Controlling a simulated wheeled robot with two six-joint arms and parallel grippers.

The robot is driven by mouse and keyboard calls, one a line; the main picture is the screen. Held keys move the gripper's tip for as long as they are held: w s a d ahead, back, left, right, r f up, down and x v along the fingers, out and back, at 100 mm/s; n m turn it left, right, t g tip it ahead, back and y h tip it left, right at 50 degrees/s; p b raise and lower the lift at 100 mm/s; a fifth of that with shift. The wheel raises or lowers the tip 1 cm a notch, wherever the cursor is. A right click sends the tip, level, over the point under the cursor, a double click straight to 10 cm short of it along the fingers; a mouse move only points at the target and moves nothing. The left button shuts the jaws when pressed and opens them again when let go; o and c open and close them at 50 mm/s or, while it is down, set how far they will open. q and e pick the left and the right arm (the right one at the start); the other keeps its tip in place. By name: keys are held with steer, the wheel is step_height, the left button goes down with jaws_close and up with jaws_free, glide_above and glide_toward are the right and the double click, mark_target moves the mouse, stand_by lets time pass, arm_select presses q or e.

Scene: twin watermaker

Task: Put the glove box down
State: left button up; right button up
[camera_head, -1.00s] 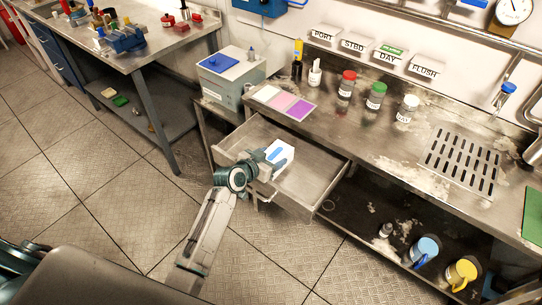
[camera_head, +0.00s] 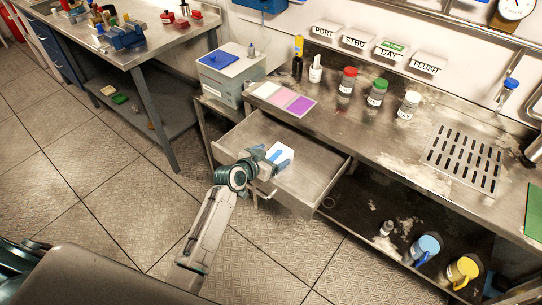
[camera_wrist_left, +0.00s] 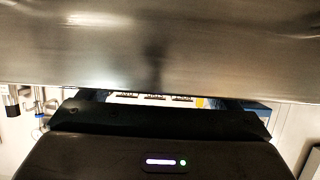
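The glove box (camera_head: 285,151) is a small white box with blue markings. In the head view it is inside the open drawer (camera_head: 316,187), near its left part. My left gripper (camera_head: 268,162) reaches over the drawer front and appears shut on the box's near side. Its fingertips are partly hidden, and I cannot tell whether the box touches the drawer floor. The left wrist view shows my dark gripper body below a broad metal surface (camera_wrist_left: 160,40); the box cannot be made out there. My right gripper is not in view.
The right part of the drawer is bare. Blue (camera_head: 425,248) and yellow (camera_head: 462,270) mugs stand on the lower shelf.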

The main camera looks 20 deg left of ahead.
arm_select(q)
steer(key=shift+r, duration=0.15)
steer(key=shift+r+p, duration=0.65)
steer(key=shift+p, duration=0.05)
steer(key=b+v, duration=0.2)
steer(key=v, duration=0.9)
steer(key=shift+f, duration=0.2)
steer(key=shift+s+a+r, duration=0.15)
steer(key=shift+s+r, duration=0.1)
steer(key=shift+s, duration=0.15)
